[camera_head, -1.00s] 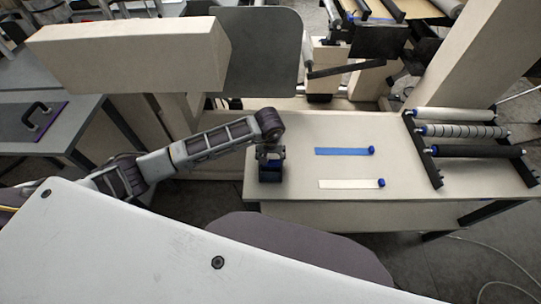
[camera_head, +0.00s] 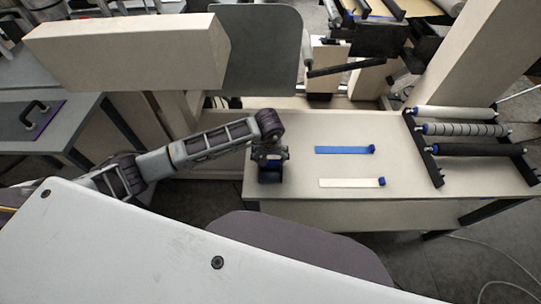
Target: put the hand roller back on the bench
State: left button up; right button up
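The hand roller (camera_head: 270,174), a small dark piece with some blue on it, is at the left end of the bench (camera_head: 345,125), near its front edge. It looks upright and seems to rest on the bench top. My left gripper (camera_head: 270,156) is right above it, pointing down. Its fingers look spread around the roller's upper part, and they hide that part. Whether they still touch it is too small to tell. My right gripper is not in view.
A blue strip (camera_head: 342,150) and a white strip (camera_head: 348,183), each with a blue end piece, lie mid-bench. A black rack with several rollers (camera_head: 465,130) stands at the right. A large beige beam (camera_head: 125,58) and a grey panel (camera_head: 262,50) stand behind my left arm.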

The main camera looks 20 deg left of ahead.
pick_arm(q)
jog(key=shift+w+r, duration=0.15)
jog(key=shift+r, duration=0.15)
jog(key=shift+r+p, duration=0.7)
jog(key=shift+r, duration=0.1)
notch_tip(320, 180, up, 11)
jog(key=s+b, duration=0.1)
jog(key=s, duration=0.1)
jog(key=shift+d, duration=0.2)
jog(key=shift+r, duration=0.1)
jog(key=shift+d, duration=0.15)
